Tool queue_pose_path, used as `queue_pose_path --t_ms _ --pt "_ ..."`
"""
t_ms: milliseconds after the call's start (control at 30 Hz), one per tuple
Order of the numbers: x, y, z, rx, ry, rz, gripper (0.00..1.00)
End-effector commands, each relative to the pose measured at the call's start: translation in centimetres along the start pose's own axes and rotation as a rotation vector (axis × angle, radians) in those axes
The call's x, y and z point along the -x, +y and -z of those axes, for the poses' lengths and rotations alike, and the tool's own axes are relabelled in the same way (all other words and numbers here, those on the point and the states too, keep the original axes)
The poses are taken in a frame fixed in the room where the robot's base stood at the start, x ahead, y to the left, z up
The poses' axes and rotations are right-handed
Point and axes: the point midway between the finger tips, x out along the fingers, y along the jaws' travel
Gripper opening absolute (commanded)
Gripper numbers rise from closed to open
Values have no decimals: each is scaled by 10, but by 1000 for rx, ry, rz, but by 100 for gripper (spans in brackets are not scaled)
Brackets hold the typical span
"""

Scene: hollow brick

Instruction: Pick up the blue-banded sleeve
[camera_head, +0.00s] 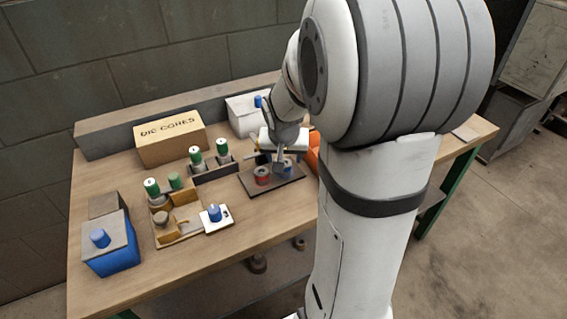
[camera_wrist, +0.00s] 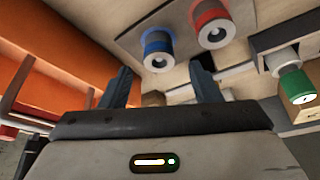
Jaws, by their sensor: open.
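The blue-banded sleeve (camera_wrist: 158,44) is a grey hollow cylinder with a blue band, standing on a dark plate (camera_head: 292,185). In the wrist view it appears beyond the fingertips, roughly in line with the gap between them. In the head view the sleeve (camera_head: 288,171) is partly hidden by my gripper (camera_head: 281,165), which is just above it. My gripper also shows in the wrist view (camera_wrist: 161,80); its two fingers are apart with nothing between them. A red-banded sleeve (camera_wrist: 212,24) stands close beside the blue one; it also shows in the head view (camera_head: 262,176).
An orange bin (camera_wrist: 60,60) is close on the left in the wrist view. Green-topped cylinders (camera_wrist: 296,84) stand in holders. A labelled box (camera_head: 170,139), a white box (camera_head: 243,116), a tan tray (camera_head: 166,241), a white pad (camera_head: 217,225) and a blue box (camera_head: 112,256) share the table.

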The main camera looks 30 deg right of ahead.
Motion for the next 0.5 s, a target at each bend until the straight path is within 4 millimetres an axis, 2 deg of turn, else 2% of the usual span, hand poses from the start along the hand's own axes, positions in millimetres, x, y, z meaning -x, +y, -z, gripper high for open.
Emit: queue_pose_path --t_ms 233,367,500 --pt "-38 1 -6 1 -4 -1 57" --pt "-47 1 -5 -1 -2 0 57" --pt "-47 1 -4 -1 -1 0 57"
